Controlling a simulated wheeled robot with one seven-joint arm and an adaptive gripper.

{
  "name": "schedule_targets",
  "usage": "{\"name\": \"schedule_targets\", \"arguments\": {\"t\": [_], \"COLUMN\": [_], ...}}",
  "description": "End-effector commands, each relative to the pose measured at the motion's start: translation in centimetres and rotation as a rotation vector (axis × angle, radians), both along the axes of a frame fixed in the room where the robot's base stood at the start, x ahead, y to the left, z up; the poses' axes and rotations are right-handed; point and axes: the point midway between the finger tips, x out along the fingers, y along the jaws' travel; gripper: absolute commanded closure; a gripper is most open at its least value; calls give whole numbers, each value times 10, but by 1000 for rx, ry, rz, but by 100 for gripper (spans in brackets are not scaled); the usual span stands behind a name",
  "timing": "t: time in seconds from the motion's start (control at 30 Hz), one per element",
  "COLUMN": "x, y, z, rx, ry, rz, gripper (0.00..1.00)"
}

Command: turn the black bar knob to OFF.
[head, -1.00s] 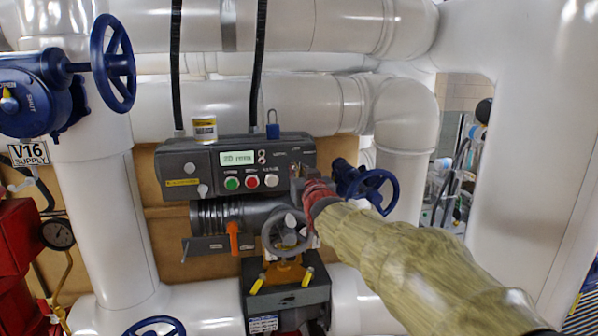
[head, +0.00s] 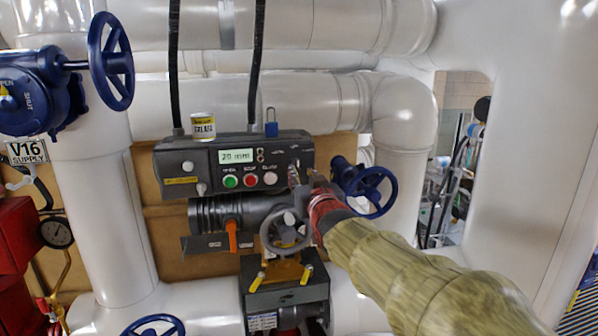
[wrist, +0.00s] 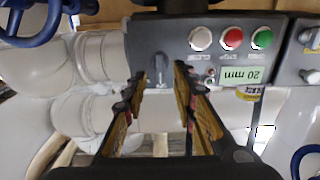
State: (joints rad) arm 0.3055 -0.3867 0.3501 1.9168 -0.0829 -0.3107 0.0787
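The bar knob (wrist: 162,68) is a dark grey upright bar on the grey control box, beside the row of buttons in the wrist view. My gripper (wrist: 160,76) is open, with one finger on each side of the knob and gaps showing between; I cannot tell whether the tips reach its depth. In the head view my gripper (head: 305,176) is at the right end of the control box (head: 180,160) and hides most of the knob. The knob's position labels are not readable.
Green (head: 231,181), red (head: 250,180) and white (head: 270,178) buttons sit left of my gripper, under a display (head: 237,156) reading 20 mm. A blue handwheel (head: 369,190) is close on the right. A grey handwheel (head: 286,231) is below. A blue padlock (head: 271,128) and yellow-white can (head: 203,126) are on top.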

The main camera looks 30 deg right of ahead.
Motion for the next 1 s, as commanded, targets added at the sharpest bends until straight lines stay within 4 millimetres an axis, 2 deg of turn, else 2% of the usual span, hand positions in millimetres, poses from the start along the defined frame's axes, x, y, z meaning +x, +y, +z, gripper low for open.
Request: {"name": "schedule_targets", "arguments": {"t": [0.2, 0.4, 1.0], "x": [-36, -54, -58], "y": [10, 15, 17], "z": [0, 0, -1], "rx": [0, 1, 0], "ry": [-1, 0, 1], "rz": [0, 0, 0], "gripper": [72, 72, 72]}}
